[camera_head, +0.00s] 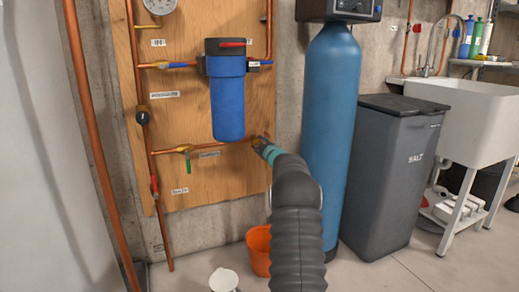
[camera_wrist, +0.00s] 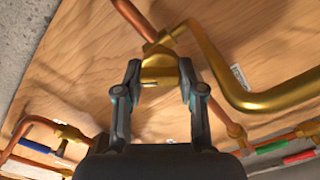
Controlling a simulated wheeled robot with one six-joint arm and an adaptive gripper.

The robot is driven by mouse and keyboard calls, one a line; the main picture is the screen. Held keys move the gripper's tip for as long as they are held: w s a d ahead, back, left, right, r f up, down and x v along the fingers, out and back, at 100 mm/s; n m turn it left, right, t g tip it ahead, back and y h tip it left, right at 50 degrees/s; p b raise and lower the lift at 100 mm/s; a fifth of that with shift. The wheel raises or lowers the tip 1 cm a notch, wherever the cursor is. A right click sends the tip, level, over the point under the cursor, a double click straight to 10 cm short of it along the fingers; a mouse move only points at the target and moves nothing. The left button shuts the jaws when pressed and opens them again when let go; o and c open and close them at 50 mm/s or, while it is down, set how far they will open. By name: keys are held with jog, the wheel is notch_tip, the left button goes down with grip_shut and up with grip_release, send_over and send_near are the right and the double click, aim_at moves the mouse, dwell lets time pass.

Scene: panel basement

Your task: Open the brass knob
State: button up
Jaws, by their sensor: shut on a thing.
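The brass knob (camera_wrist: 157,70) shows in the wrist view between the two fingertips of my gripper (camera_wrist: 160,76). A finger lies on either side of it and my gripper is shut on it. A copper pipe (camera_wrist: 133,18) and a thick curved brass pipe (camera_wrist: 262,98) run close by the knob. In the head view my gripper (camera_head: 264,147) reaches the lower right part of the wooden panel (camera_head: 125,70). My own wrist and arm mostly hide the knob there, so its turn cannot be told.
A blue filter housing (camera_head: 228,105) hangs above my gripper. A tall blue tank (camera_head: 332,120) stands close on the right, beside a grey salt bin (camera_head: 390,180). An orange bucket (camera_head: 258,250) and a white container (camera_head: 223,280) are on the floor below.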

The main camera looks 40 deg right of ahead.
jog(key=n, duration=0.6)
jog(key=shift+a+f+b, duration=0.1)
jog(key=shift+f+b, duration=0.05)
jog(key=shift+b, duration=0.15)
jog(key=shift+n, duration=0.4)
jog(key=o, duration=1.1)
jog(key=v, duration=1.2)
